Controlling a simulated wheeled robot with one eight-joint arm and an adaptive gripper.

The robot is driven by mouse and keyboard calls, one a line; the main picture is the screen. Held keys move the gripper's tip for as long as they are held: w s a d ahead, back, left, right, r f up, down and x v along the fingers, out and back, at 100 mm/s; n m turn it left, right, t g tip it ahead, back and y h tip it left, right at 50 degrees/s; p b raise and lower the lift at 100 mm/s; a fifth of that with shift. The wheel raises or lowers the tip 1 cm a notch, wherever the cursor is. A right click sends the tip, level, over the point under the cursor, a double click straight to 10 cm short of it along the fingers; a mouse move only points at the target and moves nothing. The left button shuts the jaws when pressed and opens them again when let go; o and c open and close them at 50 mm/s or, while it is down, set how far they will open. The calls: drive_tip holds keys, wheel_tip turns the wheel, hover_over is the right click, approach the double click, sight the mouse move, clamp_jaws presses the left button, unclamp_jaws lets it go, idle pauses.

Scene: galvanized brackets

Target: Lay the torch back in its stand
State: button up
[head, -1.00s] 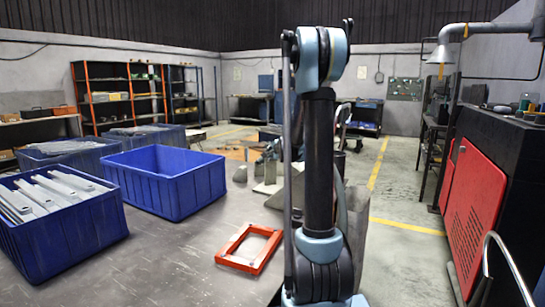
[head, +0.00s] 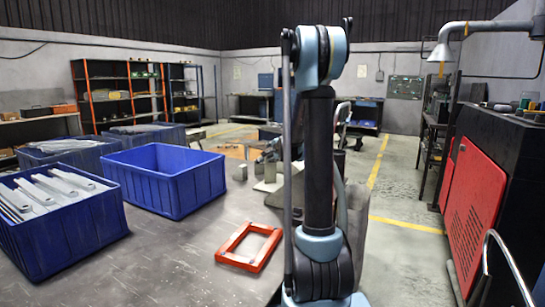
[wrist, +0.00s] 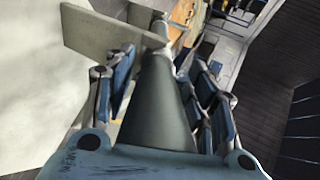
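In the wrist view the torch (wrist: 158,105) is a dark tapered body with a pale metal neck at its far end. It runs between the two fingers of my gripper (wrist: 160,85), and the blue finger pads lie close against both its sides. Grey flat plates (wrist: 100,32), which look like the stand, are beyond the fingertips near the neck. Whether the torch touches them is unclear. In the head view, grey upright pieces (head: 269,172) show just left of my arm, which hides most of the gripper and torch.
A blue crate with pale metal brackets (head: 70,235) and an empty blue crate (head: 178,207) stand on the table at left. An orange frame (head: 230,258) lies near my arm. A red-and-black cabinet (head: 478,185) is at right. The table (head: 165,265) is clear between crates and frame.

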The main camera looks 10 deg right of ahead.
drive_tip(key=shift+s, duration=0.1)
drive_tip(key=v, duration=1.1)
drive_tip(key=shift+s, duration=0.35)
drive_tip(key=shift+d+r, duration=0.1)
drive_tip(key=shift+d, duration=0.05)
drive_tip(key=s+f+n+g, duration=0.3)
drive_tip(key=s+f+n, duration=0.2)
drive_tip(key=s, duration=1)
drive_tip(key=s+a+f+n+g+h, duration=0.1)
drive_tip(key=s+f+n+g, duration=0.3)
drive_tip(key=s, duration=1.1)
drive_tip(key=s+f+n+g+h, duration=0.1)
drive_tip(key=s+f+n+g, duration=0.2)
drive_tip(key=s, duration=1.3)
wheel_tip(320, 180, down, 6)
drive_tip(key=n, duration=0.3)
drive_tip(key=shift+a+n+g, duration=0.25)
drive_tip(key=shift+n+g, duration=0.05)
drive_tip(key=shift+n, duration=0.1)
